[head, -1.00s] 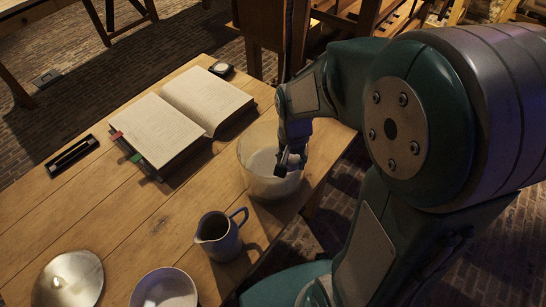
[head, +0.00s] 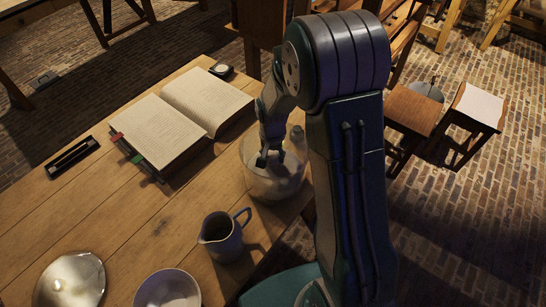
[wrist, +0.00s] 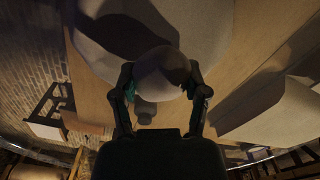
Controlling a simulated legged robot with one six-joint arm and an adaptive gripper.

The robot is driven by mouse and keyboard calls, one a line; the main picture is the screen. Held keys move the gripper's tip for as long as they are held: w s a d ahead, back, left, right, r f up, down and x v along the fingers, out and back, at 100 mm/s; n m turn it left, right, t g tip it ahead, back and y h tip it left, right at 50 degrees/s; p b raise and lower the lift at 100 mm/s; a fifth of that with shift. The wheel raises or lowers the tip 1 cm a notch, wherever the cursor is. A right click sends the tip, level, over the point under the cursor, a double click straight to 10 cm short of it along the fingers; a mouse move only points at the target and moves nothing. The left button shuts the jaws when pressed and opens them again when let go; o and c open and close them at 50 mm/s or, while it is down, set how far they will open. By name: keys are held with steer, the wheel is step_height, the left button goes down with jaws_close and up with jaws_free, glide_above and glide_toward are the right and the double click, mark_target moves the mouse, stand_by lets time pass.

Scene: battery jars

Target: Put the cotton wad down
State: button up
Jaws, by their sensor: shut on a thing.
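My gripper (head: 268,160) points down at the wide glass jar (head: 275,187) near the table's right edge; its fingers show against the jar's mouth. In the wrist view my gripper (wrist: 162,78) has its two fingers on either side of a round pale wad, the cotton wad (wrist: 160,66), and is shut on it. The wad cannot be made out in the head view. I cannot tell how deep the fingers are in the jar or whether the wad touches anything below. A broad pale round surface fills the top of the wrist view.
A blue jug (head: 222,238) stands close in front of the jar. A white bowl (head: 167,290) and a metal lid (head: 72,281) are at the front. An open book (head: 180,122) lies behind to the left. A small pale object (head: 297,133) stands beside the jar.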

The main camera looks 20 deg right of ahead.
steer(key=shift+a+f, duration=0.15)
steer(key=shift+f, duration=0.25)
steer(key=shift+d, duration=0.3)
steer(key=o, duration=1.2)
steer(key=shift+d+f, duration=0.1)
steer(key=shift+d, duration=0.05)
steer(key=shift+a, duration=0.3)
